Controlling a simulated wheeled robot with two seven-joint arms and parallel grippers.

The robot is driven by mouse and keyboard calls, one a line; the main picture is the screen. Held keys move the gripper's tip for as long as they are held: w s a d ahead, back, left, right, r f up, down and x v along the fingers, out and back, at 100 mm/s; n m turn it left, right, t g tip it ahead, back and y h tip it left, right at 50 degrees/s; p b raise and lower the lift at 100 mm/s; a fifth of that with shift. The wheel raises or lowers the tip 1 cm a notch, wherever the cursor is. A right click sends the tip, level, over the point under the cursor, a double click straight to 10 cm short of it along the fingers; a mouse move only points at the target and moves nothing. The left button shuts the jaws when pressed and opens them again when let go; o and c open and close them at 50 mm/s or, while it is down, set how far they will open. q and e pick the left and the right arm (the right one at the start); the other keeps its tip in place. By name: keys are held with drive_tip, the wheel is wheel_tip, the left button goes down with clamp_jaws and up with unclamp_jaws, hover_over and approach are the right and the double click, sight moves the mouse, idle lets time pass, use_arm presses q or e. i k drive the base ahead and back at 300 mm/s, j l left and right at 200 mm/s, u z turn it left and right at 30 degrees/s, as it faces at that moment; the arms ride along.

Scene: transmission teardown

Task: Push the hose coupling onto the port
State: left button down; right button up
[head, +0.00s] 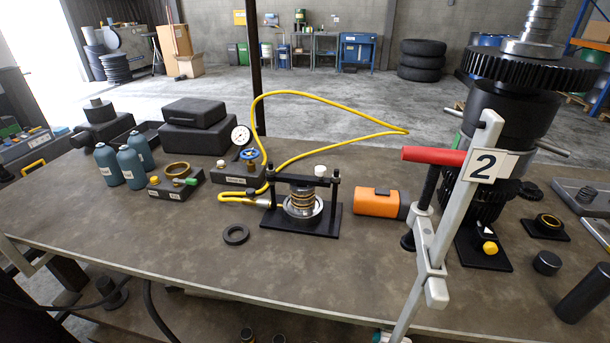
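A yellow hose (340,112) rises from a dark block with a gauge (241,139) and blue handwheel. It loops over the table to the right and comes back. Its metal end, apparently the hose coupling (263,202), lies at the left side of a black fixture (319,222). The fixture holds a coil spring (301,201) in a metal ring under a crossbar. The port is too small to make out, and I cannot tell whether the coupling is seated or only beside the fixture. Neither of my grippers is in view.
Left are teal bottles (139,150), a block with a brass ring (177,170) and black cases (192,125). A dark ring (236,235) lies in front. An orange-black tool (378,203), red-handled stand (436,156) and gear stack (530,72) are right. The front-left tabletop is clear.

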sight(259, 203)
drive_tip(key=j+z, duration=0.15)
drive_tip(key=j, duration=0.5)
drive_tip(key=k+j+z, duration=0.15)
drive_tip(key=j, duration=0.5)
